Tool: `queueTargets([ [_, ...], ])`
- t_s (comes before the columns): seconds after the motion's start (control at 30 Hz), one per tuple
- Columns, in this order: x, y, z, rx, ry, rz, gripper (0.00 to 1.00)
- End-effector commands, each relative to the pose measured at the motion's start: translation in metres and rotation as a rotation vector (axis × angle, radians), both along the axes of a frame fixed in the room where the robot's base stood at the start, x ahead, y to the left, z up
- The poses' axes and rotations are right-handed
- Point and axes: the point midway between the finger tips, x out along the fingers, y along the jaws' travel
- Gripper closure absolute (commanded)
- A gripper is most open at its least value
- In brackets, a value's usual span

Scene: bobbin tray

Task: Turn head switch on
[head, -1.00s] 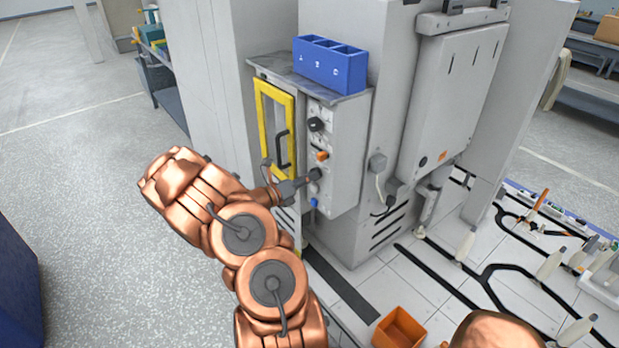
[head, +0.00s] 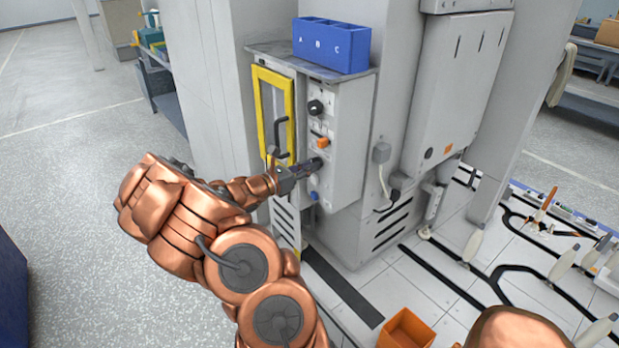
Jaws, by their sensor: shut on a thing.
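A grey control panel (head: 347,130) on the cabinet's right face carries a vertical row of controls. A black knob (head: 315,107) is at the top, an orange switch (head: 322,143) below it, and a blue button (head: 314,195) near the bottom. My gripper (head: 317,164) reaches in from the left and is shut on a dark knob between the orange switch and the blue button. The fingers hide most of that knob, so its setting cannot be seen. The panel labels are too small to read.
A yellow-framed door (head: 261,112) with a dark handle is just left of the panel. A blue bin (head: 331,45) marked A, B, C stands on the cabinet top. A cable (head: 384,180) hangs at right. An orange box (head: 404,328) is at the bottom.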

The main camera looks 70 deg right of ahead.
Motion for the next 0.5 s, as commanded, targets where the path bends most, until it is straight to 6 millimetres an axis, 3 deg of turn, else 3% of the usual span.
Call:
queueTargets([
  [0.5, -0.0007, -0.0002, -0.0047, -0.243, -0.414, 0.000, 1.00],
])
